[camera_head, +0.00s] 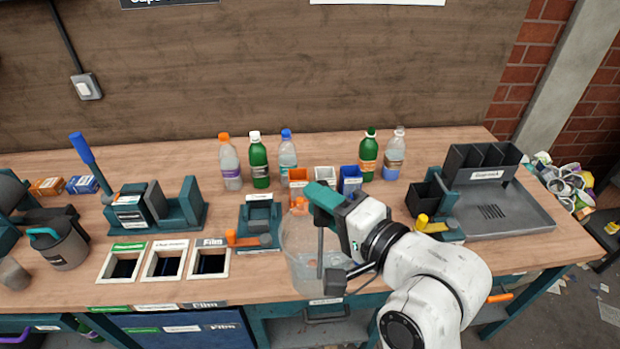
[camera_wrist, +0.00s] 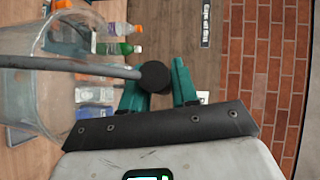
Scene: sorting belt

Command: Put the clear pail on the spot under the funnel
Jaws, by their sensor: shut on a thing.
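The clear pail (camera_head: 300,262) is at the front middle of the bench, partly behind my gripper and arm. It also shows at the left of the wrist view (camera_wrist: 48,105), tilted in that picture. My gripper (camera_head: 322,200) is above the pail's right side. In the wrist view, its teal fingers (camera_wrist: 158,88) are shut at the dark round grip of the pail's grey handle (camera_wrist: 100,68). I cannot tell whether the pail's base touches the bench. I cannot make out a funnel or the spot under it.
Several bottles (camera_head: 258,165) stand along the back. Small bins (camera_head: 325,180) are behind the pail. A teal device with an orange lever (camera_head: 258,238) is close on its left. Three framed slots (camera_head: 165,262) lie farther left. A grey tray (camera_head: 520,215) is at the right.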

